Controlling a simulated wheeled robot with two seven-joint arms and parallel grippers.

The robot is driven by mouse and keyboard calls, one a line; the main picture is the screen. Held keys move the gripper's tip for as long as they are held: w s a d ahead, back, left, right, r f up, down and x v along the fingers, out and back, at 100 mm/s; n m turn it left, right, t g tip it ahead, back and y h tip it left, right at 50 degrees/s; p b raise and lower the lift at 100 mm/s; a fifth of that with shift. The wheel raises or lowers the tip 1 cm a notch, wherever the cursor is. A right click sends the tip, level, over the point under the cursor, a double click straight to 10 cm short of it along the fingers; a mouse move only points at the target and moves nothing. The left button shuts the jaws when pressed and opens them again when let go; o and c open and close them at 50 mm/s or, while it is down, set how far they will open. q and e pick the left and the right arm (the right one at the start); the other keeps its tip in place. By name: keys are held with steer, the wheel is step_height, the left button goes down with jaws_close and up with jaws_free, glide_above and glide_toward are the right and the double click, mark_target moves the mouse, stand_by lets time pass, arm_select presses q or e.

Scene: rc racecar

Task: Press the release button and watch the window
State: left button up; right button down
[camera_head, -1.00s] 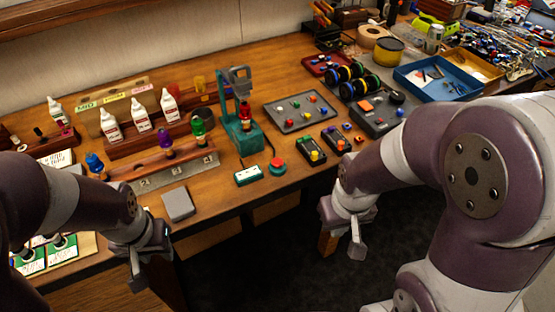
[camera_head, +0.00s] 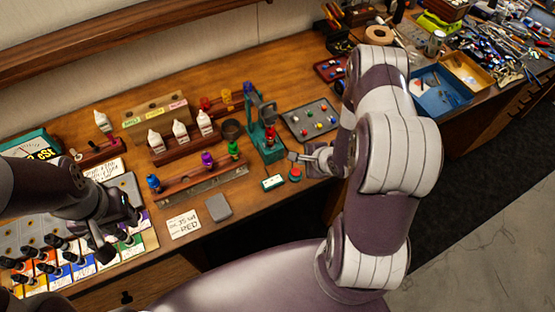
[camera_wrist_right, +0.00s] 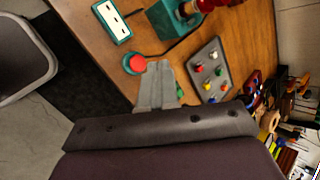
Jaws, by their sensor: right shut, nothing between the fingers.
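The red release button (camera_head: 295,173) sits on a round teal base near the front edge of the bench. It also shows in the right wrist view (camera_wrist_right: 137,62). My right gripper (camera_head: 298,157) is shut and empty, close behind and above the button. In the right wrist view its fingertips (camera_wrist_right: 157,70) are just beside the button; I cannot tell whether they touch. A small teal box with a white face (camera_head: 272,182), perhaps the window, lies left of the button. The teal stand (camera_head: 265,135) holds a red-topped part. My left gripper (camera_head: 118,232) hangs over the cards at left; its jaws are unclear.
A grey tray with coloured knobs (camera_head: 312,121) lies behind my right gripper.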

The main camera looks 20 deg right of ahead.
steer(key=w+r+m, duration=0.1)
steer(key=m+t, duration=0.1)
steer(key=m, duration=0.1)
steer(key=shift+w+r, duration=0.35)
steer(key=shift+a, duration=0.15)
steer(key=b, duration=0.8)
glide_above(297, 174)
step_height(297, 174, down, 8)
steer(key=shift+f, duration=0.45)
steer(key=shift+f+b, duration=0.1)
steer(key=shift+b, duration=0.2)
stand_by(0.7)
steer(key=shift+f, duration=0.3)
